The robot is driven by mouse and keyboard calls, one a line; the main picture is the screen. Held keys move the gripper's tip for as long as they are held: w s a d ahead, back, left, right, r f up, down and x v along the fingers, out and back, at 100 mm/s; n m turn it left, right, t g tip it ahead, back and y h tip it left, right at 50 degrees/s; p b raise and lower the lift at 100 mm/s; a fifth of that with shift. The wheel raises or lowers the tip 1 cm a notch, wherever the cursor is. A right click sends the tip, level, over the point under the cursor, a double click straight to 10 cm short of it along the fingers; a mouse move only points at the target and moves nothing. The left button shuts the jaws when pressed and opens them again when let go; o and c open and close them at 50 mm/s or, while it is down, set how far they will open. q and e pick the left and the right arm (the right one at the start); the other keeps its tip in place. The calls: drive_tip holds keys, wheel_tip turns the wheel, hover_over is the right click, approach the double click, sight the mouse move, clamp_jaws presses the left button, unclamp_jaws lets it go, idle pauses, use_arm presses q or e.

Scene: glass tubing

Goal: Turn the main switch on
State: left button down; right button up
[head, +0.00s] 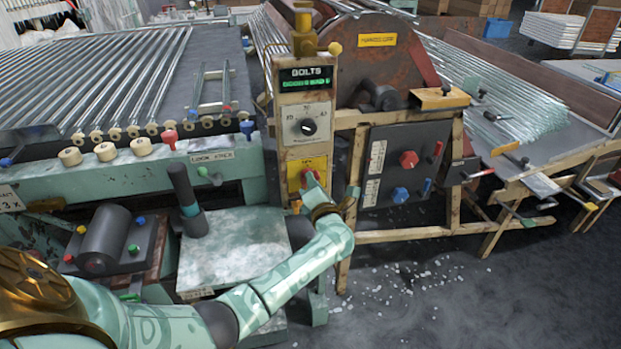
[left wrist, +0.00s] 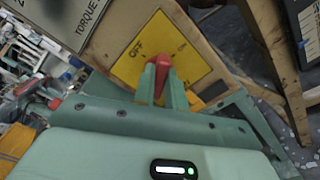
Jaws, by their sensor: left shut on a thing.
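The main switch is a red handle (left wrist: 159,66) on a yellow plate (left wrist: 132,68) in the left wrist view. The plate reads OFF beside the handle, and other small lettering is partly hidden. In the head view the yellow plate (head: 294,166) sits low on the upright panel, under the dial. My left gripper (head: 308,182) reaches it from below. In the left wrist view its fingers (left wrist: 166,88) are shut around the red handle, hiding its lower part. I cannot tell exactly which mark the handle points at. My right gripper is not in view.
Above the switch are a dial (head: 308,127) and a green-lit BOLTS display (head: 306,84). A dark panel (head: 402,165) with red and blue knobs stands to the right. A teal bench (head: 235,245) is below left. Glass tubes (head: 105,75) lie on the rack at left.

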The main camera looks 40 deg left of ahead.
use_arm(q)
drive_tip(key=shift+d+f+m+p, duration=0.1)
drive_tip(key=shift+m+p, duration=0.65)
drive_tip(key=shift+m, duration=0.7)
drive_tip(key=shift+f+m+p, duration=0.1)
drive_tip(key=shift+m+p, duration=0.65)
drive_tip(key=shift+m, duration=0.7)
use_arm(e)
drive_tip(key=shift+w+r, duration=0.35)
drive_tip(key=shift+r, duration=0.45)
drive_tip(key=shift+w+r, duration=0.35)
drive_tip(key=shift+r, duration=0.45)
use_arm(q)
drive_tip(key=shift+f+m, duration=0.1)
drive_tip(key=shift+m, duration=0.2)
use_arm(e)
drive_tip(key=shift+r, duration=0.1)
use_arm(q)
drive_tip(key=c, duration=1.4)
unclamp_jaws()
drive_tip(key=shift+c, duration=0.2)
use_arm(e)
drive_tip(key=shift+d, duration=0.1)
